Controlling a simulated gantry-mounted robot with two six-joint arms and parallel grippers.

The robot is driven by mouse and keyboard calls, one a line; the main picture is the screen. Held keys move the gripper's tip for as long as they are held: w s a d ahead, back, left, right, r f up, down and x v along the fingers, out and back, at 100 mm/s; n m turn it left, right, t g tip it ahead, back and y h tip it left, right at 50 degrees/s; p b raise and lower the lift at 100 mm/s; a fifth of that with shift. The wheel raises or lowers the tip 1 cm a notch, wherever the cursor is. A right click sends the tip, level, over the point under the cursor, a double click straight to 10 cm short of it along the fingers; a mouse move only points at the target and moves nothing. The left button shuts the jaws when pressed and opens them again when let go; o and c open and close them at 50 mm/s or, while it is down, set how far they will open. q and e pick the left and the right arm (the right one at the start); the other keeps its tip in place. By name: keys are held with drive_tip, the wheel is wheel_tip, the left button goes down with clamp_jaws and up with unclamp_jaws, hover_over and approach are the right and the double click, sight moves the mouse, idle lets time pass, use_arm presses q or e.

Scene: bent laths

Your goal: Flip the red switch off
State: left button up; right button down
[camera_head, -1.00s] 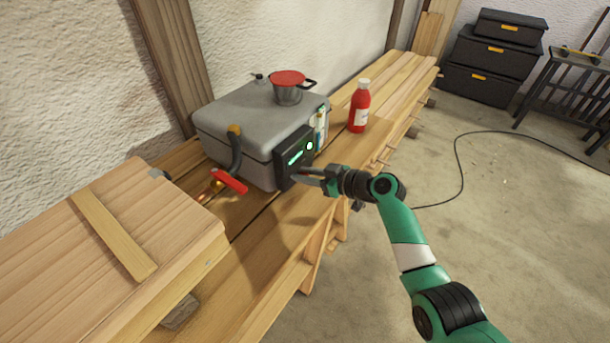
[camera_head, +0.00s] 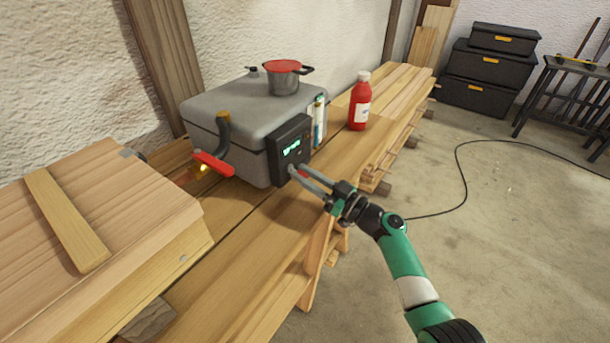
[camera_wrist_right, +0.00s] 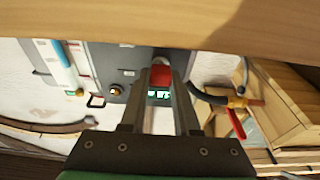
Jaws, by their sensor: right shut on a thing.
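The grey steam box (camera_head: 235,130) has a dark control panel (camera_head: 303,146) on its front with a lit green display (camera_head: 292,148). The red switch (camera_wrist_right: 161,76) shows in the right wrist view, between my two fingertips, next to the panel. A small bit of its red shows between the fingers in the head view. My right gripper (camera_head: 294,172) is shut on the switch at the lower part of the panel. The fingers partly hide the switch, so I cannot tell its position. My left gripper is not in view.
A hose with a red-handled valve (camera_head: 213,163) is left of the panel. A red-lidded pot (camera_head: 284,80) stands on the box. A red bottle (camera_head: 359,102) stands right of it on the bench. A wooden box (camera_head: 90,215) fills the near left. Floor at right is mostly clear.

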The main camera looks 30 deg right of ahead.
drive_tip(key=shift+f, duration=0.15)
idle(0.3)
drive_tip(key=c, duration=0.6)
unclamp_jaws()
drive_tip(key=shift+c, duration=0.2)
drive_tip(key=shift+s+d+p, duration=0.2)
drive_tip(key=shift+s+p, duration=0.05)
drive_tip(key=shift+p, duration=0.05)
drive_tip(key=p+v, duration=0.2)
drive_tip(key=v, duration=0.3)
drive_tip(key=shift+s+d, duration=0.1)
drive_tip(key=v, duration=0.5)
drive_tip(key=shift+s+f, duration=0.3)
drive_tip(key=shift+f, duration=0.05)
